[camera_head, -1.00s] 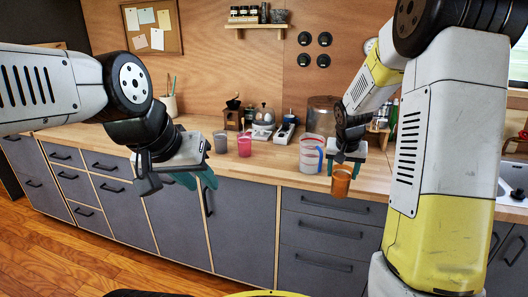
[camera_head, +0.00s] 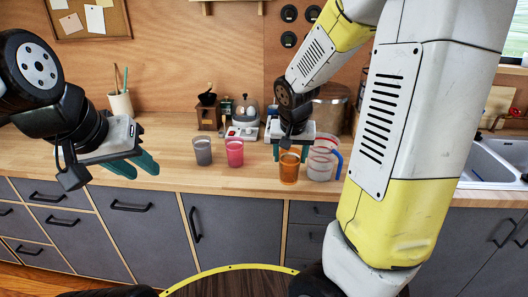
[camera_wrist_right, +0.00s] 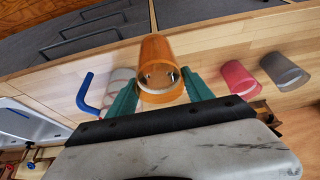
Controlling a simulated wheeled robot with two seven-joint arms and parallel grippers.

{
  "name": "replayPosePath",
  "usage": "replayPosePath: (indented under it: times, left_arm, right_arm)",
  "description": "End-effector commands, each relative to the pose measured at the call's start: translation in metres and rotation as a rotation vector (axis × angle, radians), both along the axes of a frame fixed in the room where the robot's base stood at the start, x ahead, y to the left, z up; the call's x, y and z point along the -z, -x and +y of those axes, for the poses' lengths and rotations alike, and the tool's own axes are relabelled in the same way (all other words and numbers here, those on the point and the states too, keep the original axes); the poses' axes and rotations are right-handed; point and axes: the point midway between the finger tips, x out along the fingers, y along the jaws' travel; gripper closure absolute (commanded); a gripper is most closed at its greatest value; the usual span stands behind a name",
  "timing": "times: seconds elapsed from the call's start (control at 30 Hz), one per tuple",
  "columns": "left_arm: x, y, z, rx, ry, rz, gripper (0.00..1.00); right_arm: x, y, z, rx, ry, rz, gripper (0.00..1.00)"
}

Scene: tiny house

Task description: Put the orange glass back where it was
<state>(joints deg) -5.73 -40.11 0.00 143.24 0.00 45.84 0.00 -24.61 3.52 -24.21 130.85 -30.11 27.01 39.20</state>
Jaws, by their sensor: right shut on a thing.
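The orange glass (camera_head: 289,167) is upright at the counter's front part, just left of the clear measuring jug. My right gripper (camera_head: 291,150) is shut on the orange glass from behind and above. The right wrist view shows the orange glass (camera_wrist_right: 160,70) between its two green fingers. I cannot tell whether the glass base touches the counter. My left gripper (camera_head: 140,162) is over the left front of the counter, its green fingers apart and nothing seen between them.
A grey glass (camera_head: 202,151) and a pink glass (camera_head: 235,152) stand left of the orange glass. The jug (camera_head: 322,163) with a blue handle is close on its right. A grinder (camera_head: 208,115) and small appliances stand behind.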

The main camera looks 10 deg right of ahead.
Motion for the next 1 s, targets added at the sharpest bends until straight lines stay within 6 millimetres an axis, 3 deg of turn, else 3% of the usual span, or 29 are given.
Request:
replayPosePath:
  times: [0.6, 0.8, 1.0]
  left_arm:
    - [0.0, 0.0, 0.0, 0.0, 0.0, 0.0, 0.69]
    - [0.0, 0.0, 0.0, 0.0, 0.0, 0.0, 0.69]
    - [0.0, 0.0, 0.0, 0.0, 0.0, 0.0, 0.69]
  right_arm:
    - [0.012, -0.124, 0.008, 0.001, 0.001, -0.001, 1.0]
    - [0.013, -0.143, 0.01, 0.0, 0.001, -0.002, 1.0]
    - [0.014, -0.15, 0.011, 0.0, 0.001, -0.002, 1.0]
